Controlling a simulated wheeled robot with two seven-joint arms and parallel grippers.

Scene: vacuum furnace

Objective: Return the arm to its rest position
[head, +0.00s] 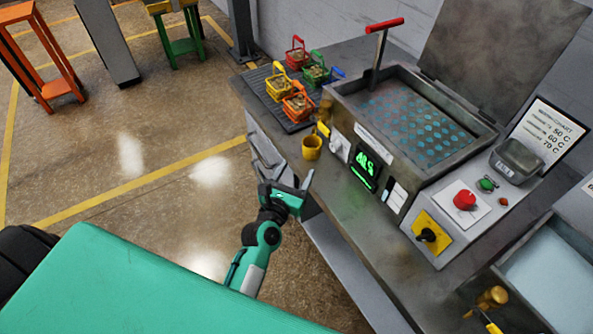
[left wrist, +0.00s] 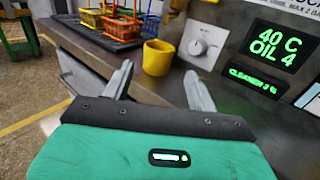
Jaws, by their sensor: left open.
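My left gripper (head: 287,181) is open and empty, held in front of the bench's front edge at its left part. In the left wrist view its two fingers (left wrist: 158,88) stand wide apart with nothing between them. A yellow cup (head: 312,147) stands on the bench just beyond the fingers; it also shows in the left wrist view (left wrist: 157,57), apart from them. My left forearm comes up from below in the head view. My right gripper is not in view.
The machine (head: 395,120) with a lit display (head: 365,170) and raised lid stands on the bench. Several colored baskets (head: 297,105) sit on a dark mat at the back left. A red knob (head: 465,200) and a basin (head: 550,262) lie right.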

